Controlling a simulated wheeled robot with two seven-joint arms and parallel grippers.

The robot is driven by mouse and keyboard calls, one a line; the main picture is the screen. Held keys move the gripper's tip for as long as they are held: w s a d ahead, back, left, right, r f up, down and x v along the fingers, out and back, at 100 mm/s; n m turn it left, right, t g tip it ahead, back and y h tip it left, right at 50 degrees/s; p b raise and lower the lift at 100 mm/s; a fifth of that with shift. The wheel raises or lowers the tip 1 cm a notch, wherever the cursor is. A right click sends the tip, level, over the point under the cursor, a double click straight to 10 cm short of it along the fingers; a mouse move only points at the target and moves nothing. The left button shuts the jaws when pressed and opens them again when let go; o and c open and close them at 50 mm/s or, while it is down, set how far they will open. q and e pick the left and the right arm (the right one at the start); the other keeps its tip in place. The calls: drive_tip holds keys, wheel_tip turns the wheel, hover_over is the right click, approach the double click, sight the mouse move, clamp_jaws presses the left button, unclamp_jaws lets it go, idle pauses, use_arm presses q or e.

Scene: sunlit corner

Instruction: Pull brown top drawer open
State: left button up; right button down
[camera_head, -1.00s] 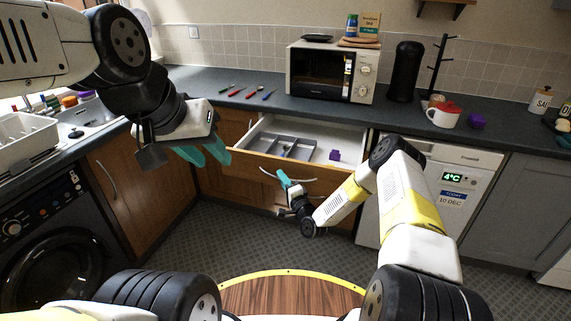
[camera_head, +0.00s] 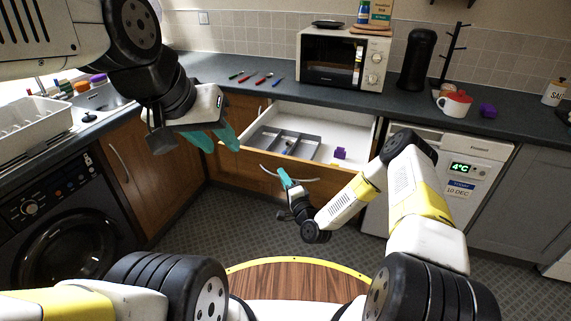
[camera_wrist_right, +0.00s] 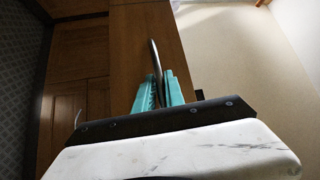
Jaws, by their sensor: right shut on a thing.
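The brown top drawer (camera_head: 350,178) stands pulled out from under the counter, its white inside showing. It holds a grey divided tray (camera_head: 262,144) and a small purple object (camera_head: 340,153). A curved metal handle (camera_head: 300,180) is on its front; it also shows in the right wrist view (camera_wrist_right: 154,58). My right gripper (camera_head: 285,180) is shut on the handle, with its teal fingers (camera_wrist_right: 158,92) on either side of the bar. My left gripper (camera_head: 217,138) is in the air left of the drawer, teal fingers apart and empty.
A washing machine (camera_head: 70,220) is at the left, a dishwasher (camera_head: 455,180) at the right. Open floor (camera_head: 215,225) lies before the drawer.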

drive_tip(key=c, duration=1.7)
unclamp_jaws()
drive_tip(key=v, duration=0.7)
drive_tip(key=shift+s+d, duration=0.25)
drive_tip(key=shift+s, duration=0.1)
drive_tip(key=shift+f, duration=0.15)
